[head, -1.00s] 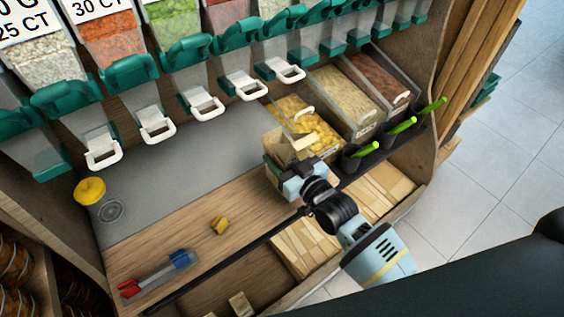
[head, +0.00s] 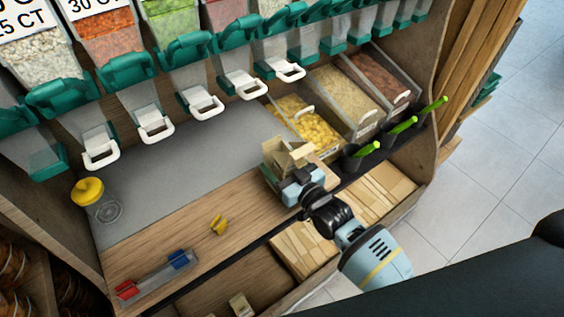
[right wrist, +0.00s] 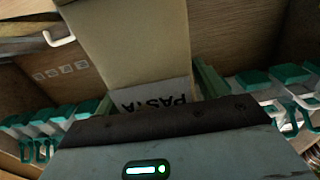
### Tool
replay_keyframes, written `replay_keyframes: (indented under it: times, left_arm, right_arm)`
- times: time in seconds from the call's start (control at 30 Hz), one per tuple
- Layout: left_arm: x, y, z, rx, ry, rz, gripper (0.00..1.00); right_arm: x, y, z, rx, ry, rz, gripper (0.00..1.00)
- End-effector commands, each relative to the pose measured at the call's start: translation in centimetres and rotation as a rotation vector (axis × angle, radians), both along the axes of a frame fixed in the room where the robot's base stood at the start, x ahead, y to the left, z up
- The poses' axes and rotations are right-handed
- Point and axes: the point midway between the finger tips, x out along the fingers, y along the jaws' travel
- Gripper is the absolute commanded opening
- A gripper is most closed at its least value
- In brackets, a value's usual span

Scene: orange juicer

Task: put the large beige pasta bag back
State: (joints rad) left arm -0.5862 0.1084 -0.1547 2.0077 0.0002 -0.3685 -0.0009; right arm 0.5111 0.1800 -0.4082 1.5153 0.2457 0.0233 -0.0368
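The beige pasta bag (head: 293,155) stands at my right gripper, beside the yellow pasta bin near the shelf's front edge. In the right wrist view the beige bag (right wrist: 132,40) rises from the gripper, with an upside-down "PASTA" label (right wrist: 155,97). My right gripper (head: 297,178) appears shut on the bag's lower part. Greenish pieces flank the label closely, but the fingertips are hidden. A box-like shape sits around or behind the bag; I cannot tell whether the bag is inside it. My left gripper is not in view.
Open bins of yellow pasta (head: 308,124) and grain (head: 345,97) stand behind the gripper. Green-handled scoops (head: 367,150) are close at its right. A yellow clip (head: 219,225) and a red-and-blue tool (head: 152,276) lie on the wooden counter (head: 185,228). The grey surface (head: 190,160) is mostly clear.

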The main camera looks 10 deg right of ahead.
Motion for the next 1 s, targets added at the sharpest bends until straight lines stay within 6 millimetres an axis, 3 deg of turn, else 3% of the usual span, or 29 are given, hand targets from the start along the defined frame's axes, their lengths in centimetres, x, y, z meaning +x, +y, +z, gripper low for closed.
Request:
replay_keyframes:
  times: [0.43,1.0]
  left_arm:
    - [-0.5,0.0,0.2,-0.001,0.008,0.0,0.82]
    - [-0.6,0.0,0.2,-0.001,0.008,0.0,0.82]
  right_arm:
    - [-0.4,-0.2,0.4,-0.001,-0.001,0.0,0.77]
    - [-9.6,-3.9,0.2,0.0,0.001,0.0,0.77]
